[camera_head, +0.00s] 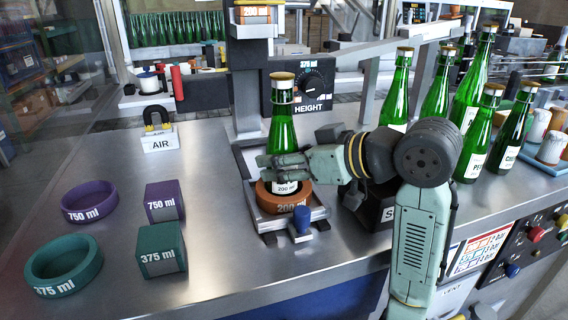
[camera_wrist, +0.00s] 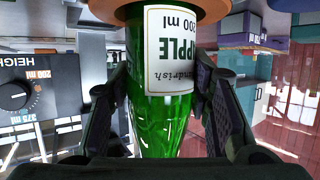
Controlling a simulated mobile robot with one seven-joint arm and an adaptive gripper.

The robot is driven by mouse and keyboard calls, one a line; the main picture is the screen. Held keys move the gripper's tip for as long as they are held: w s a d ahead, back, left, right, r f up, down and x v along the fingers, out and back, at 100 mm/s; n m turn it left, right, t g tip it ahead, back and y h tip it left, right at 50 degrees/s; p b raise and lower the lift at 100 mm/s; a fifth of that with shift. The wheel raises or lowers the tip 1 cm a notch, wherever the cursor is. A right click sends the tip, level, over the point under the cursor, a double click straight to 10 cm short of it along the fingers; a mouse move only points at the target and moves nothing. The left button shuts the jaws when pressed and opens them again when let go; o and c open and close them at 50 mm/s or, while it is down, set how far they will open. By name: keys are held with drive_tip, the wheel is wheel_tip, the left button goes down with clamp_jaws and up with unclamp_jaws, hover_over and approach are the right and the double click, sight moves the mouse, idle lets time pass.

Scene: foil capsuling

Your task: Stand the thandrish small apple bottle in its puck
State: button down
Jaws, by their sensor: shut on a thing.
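The thandrish small apple bottle (camera_head: 281,131) is green with a gold cap and a white label, and it stands upright in the head view. Its label in the wrist view (camera_wrist: 172,48) reads apple, 200 ml. The bottle's base is at the brown-orange 200 ml puck (camera_head: 290,203), which sits on the machine's plate under the column. The puck's edge shows at the top of the wrist view (camera_wrist: 216,8). I cannot tell whether the base is fully seated. My gripper (camera_head: 285,164) reaches in from the right and is shut on the bottle's body, one finger on each side.
A purple 750 ml puck (camera_head: 90,202) and a teal 375 ml puck (camera_head: 64,266) lie at left beside matching blocks (camera_head: 164,202) (camera_head: 162,250). A height dial (camera_head: 312,84) stands behind the bottle. Several green bottles (camera_head: 437,95) stand at right.

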drive_tip(key=shift+f, duration=0.15)
drive_tip(key=c, duration=0.8)
unclamp_jaws()
drive_tip(key=shift+c, duration=0.2)
drive_tip(key=shift+d+r, duration=0.15)
drive_tip(key=shift+r, duration=0.1)
drive_tip(key=b+v, duration=0.2)
drive_tip(key=v, duration=0.9)
drive_tip(key=shift+s+d, duration=0.25)
drive_tip(key=shift+s, duration=0.1)
drive_tip(key=shift+r, duration=0.1)
